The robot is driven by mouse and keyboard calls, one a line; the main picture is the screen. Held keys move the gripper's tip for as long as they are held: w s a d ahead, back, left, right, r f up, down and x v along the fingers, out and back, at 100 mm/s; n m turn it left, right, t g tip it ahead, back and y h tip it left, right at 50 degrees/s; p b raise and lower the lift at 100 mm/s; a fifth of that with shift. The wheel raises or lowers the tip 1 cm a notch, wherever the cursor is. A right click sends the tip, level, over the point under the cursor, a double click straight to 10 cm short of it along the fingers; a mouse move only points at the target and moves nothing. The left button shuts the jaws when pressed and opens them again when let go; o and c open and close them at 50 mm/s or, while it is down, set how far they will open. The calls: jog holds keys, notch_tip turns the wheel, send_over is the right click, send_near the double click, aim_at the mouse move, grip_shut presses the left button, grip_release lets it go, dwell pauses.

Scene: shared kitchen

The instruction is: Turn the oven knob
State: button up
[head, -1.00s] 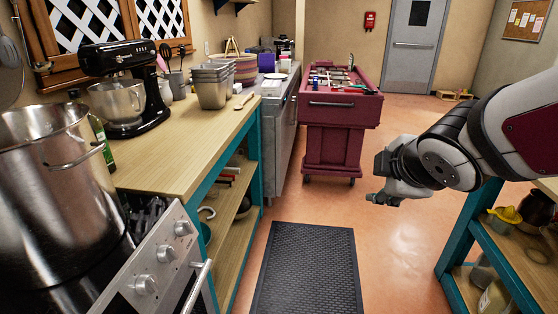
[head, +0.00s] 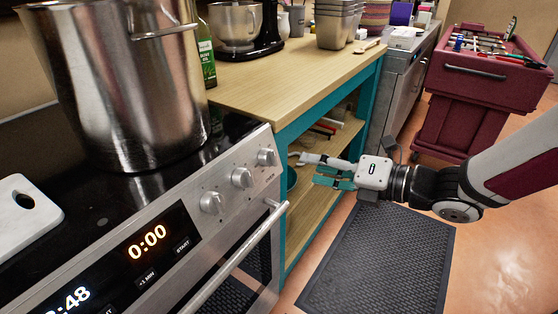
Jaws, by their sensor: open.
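The oven's slanted steel front panel (head: 190,185) is in the lower left of the head view. Three round silver knobs sit on it: a near knob (head: 213,202), a middle knob (head: 242,178) and a far knob (head: 266,157). Small lettering beside the far knob seems to read "OVEN". My gripper (head: 308,170) is open and empty, its fingers pointing left toward the far knob. It appears apart from the knob, a short way to its right, in front of the wooden shelf unit.
A large steel pot (head: 125,90) stands on the black cooktop. The oven door handle (head: 235,262) sticks out below the knobs. A wooden counter (head: 290,85) adjoins the oven. A black mat (head: 380,260) lies on the floor, and a red tool cart (head: 480,100) stands behind.

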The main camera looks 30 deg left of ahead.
aim_at(276, 159)
jog(key=b+x, duration=0.1)
jog(key=x, duration=0.9)
jog(key=shift+a+f, duration=0.15)
jog(key=shift+a, duration=0.25)
jog(key=c, duration=1.2)
